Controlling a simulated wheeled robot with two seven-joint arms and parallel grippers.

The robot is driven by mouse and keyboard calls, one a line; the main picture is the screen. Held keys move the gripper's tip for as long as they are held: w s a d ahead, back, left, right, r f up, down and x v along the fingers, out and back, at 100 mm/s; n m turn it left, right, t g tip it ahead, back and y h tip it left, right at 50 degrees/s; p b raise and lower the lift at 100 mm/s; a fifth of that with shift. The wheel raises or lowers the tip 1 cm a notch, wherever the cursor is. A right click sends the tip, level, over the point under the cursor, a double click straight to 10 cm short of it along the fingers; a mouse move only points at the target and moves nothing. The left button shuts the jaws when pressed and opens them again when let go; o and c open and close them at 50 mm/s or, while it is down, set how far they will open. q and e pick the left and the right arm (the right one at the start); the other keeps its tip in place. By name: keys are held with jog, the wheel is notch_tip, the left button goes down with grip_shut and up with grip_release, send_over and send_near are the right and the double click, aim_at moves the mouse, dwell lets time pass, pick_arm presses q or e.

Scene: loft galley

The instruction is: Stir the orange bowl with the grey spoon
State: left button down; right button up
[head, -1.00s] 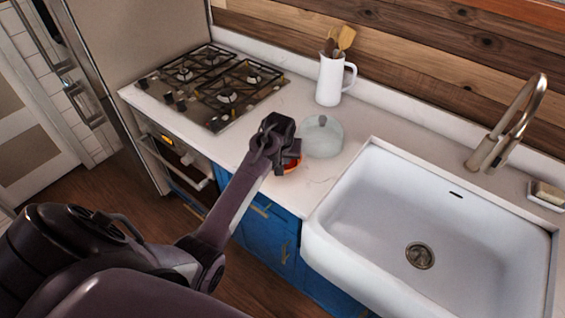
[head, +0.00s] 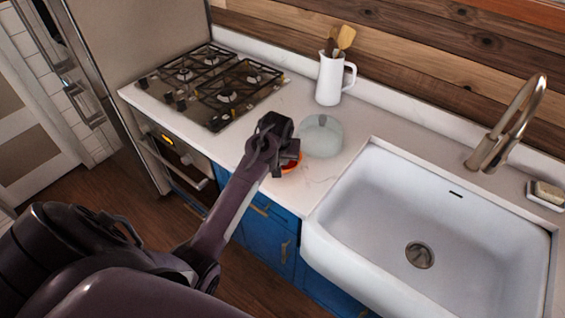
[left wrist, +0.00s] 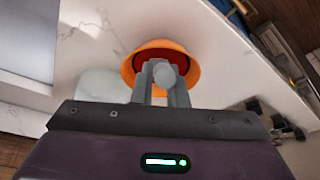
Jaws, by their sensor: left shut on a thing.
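The orange bowl (head: 292,168) stands on the counter near its front edge, mostly hidden behind my left gripper (head: 284,161) in the head view. In the left wrist view the bowl (left wrist: 188,62) shows an orange rim and a red inside. There my left gripper (left wrist: 164,92) is shut on the grey spoon (left wrist: 163,75), whose rounded grey end shows between the fingers over the bowl. The spoon's lower part is hidden, so I cannot tell how deep it reaches. My right gripper is in neither view.
A clear glass lidded dish (head: 321,137) stands close behind and right of the bowl. A white jug (head: 330,80) with wooden utensils stands farther back. The gas hob (head: 215,88) is to the left, the white sink (head: 380,215) to the right.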

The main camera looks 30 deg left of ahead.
pick_arm(q)
jog(key=shift+s+d+r, duration=0.25)
jog(key=shift+s+r, duration=0.3)
jog(key=shift+r, duration=0.1)
jog(key=shift+s+d+r, duration=0.3)
jog(key=shift+s+r, duration=0.3)
jog(key=shift+r, duration=0.1)
jog(key=shift+s+d+r, duration=0.25)
jog(key=shift+s+r, duration=0.3)
jog(key=shift+r, duration=0.1)
jog(key=shift+r, duration=2.5)
